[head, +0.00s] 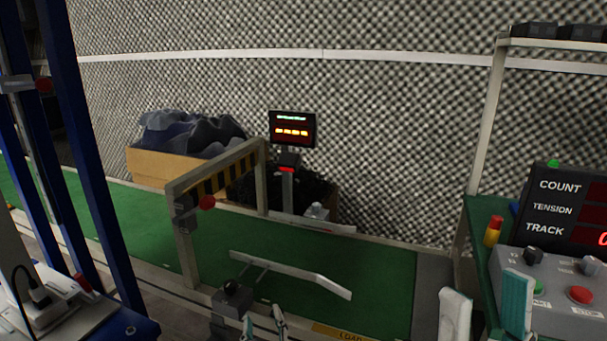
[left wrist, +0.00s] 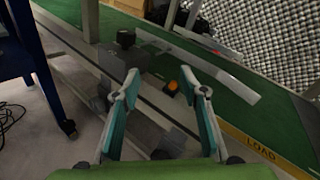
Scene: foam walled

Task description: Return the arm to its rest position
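My left gripper (head: 264,318) is low in the head view, at the near edge of the green conveyor belt (head: 385,290). In the left wrist view its two teal-padded fingers (left wrist: 161,82) are apart with nothing held between them. An orange button (left wrist: 172,86) shows beyond the gap. My right gripper (head: 486,292) is at the lower right of the head view, in front of the grey control box (head: 560,312). Its fingers are wide apart and the gap looks empty. Most of both arms is out of view.
A grey box with a black knob (head: 231,287) stands beside the left gripper. A metal guide bar (head: 300,274) crosses the belt, and a striped gate frame (head: 215,178) spans it. A blue-post frame (head: 95,160) stands left. A count display (head: 570,205) stands right.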

